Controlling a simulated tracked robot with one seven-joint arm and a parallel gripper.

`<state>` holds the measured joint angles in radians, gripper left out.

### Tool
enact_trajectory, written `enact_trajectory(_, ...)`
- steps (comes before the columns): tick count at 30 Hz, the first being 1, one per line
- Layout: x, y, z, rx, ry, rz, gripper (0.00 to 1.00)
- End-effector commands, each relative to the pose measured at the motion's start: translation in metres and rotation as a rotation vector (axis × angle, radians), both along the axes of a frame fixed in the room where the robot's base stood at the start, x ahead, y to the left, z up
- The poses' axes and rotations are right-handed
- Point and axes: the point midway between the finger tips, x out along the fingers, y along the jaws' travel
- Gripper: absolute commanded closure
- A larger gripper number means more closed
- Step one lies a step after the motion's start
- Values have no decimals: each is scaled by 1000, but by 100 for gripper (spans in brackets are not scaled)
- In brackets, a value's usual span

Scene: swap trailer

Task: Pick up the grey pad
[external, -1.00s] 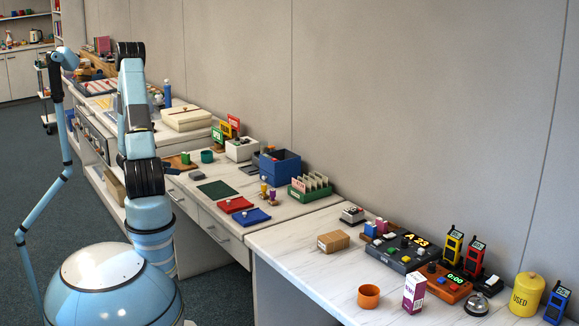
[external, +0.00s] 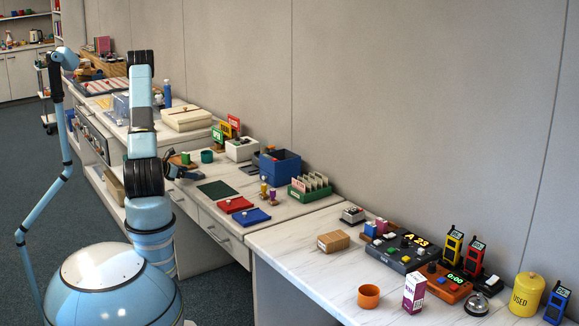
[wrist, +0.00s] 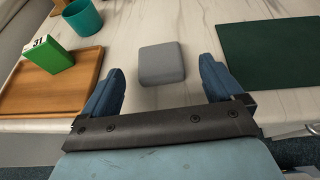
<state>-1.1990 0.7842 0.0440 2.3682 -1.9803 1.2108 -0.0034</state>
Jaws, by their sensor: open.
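The grey pad (wrist: 162,63) lies flat on the pale table top in the wrist view, a small rounded block. My gripper (wrist: 162,72) is open and empty, with one dark blue finger on each side of the pad's near part and gaps between. The pad is ahead of the gripper's dark crossbar, and I cannot tell the height of the fingers over the table. In the external view my gripper (external: 183,170) is over the left part of the table, and the pad cannot be made out there.
Left of the pad is a wooden tray (wrist: 45,98) with a green block (wrist: 48,54) on it. A teal cup (wrist: 82,17) stands behind. A dark green mat (wrist: 278,48) lies to the right. Red (external: 235,204) and blue (external: 250,217) mats lie nearer the table's front.

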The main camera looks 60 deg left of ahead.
Motion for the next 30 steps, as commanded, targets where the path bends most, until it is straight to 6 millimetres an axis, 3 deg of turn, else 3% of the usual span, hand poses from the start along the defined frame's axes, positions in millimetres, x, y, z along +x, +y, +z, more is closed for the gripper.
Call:
enact_trajectory(7, 30, 3, -15, 0, 0, -2, 6)
enact_trajectory(15, 35, 3, -16, 1, 0, -1, 6)
enact_trajectory(30, 35, 3, -16, 1, 1, 0, 53)
